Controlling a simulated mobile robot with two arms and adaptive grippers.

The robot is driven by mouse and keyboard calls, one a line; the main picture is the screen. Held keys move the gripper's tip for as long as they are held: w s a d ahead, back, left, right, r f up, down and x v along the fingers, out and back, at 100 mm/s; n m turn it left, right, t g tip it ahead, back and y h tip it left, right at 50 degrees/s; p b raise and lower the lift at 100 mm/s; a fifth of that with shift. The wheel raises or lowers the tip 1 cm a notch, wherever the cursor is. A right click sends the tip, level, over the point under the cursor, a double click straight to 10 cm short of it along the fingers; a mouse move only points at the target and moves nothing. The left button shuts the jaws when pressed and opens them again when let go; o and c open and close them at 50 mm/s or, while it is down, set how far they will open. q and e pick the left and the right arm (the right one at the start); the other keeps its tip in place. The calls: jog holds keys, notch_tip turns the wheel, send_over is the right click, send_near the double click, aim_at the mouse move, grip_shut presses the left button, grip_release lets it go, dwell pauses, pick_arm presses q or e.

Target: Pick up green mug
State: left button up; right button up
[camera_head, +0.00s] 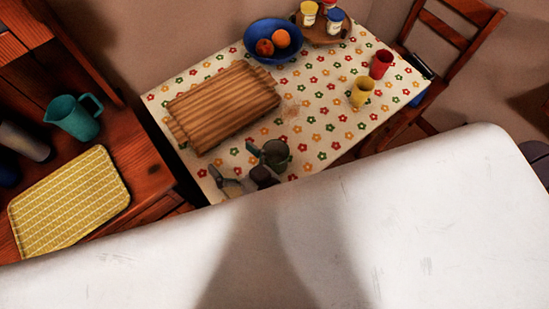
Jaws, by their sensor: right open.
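A dark green mug (276,155) stands near the front edge of the table with the flowered cloth. My right gripper (233,160) is at the same edge, just left of the mug. Its fingers are spread apart and nothing shows between them. One fingertip appears close to the mug's left side; I cannot tell whether they touch. My left gripper is not in view.
A striped wooden board (222,103) lies left of centre on the flowered tablecloth (330,93). A blue fruit bowl (262,56) is behind it. A yellow cup (361,92) and a red cup (381,64) stand at right. A teal pitcher (73,119) and yellow tray (70,200) are on the left counter.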

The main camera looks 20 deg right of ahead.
jog(key=s+d+f+m+g+h, duration=0.2)
jog(key=s+d+f+m+h, duration=0.5)
jog(key=h, duration=0.6)
jog(key=m+b, duration=0.1)
jog(key=b, duration=0.3)
send_near(278, 144)
jog(key=shift+w+d+r+g, duration=0.15)
jog(key=shift+w+r+g, duration=0.15)
jog(key=shift+w, duration=0.1)
jog(key=w+f+b, duration=0.1)
jog(key=b, duration=0.1)
jog(key=w+d+f+b, duration=0.1)
jog(key=w+b, duration=0.1)
jog(key=b, duration=0.1)
jog(key=shift+w+d+f+b, duration=0.1)
jog(key=shift+d+f+b, duration=0.05)
jog(key=shift+f+b, duration=0.2)
jog(key=shift+w+d, duration=0.25)
jog(key=shift+w, duration=0.15)
jog(key=shift+r, duration=0.1)
jog(key=c, duration=1.3)
jog(key=shift+c, duration=0.2)
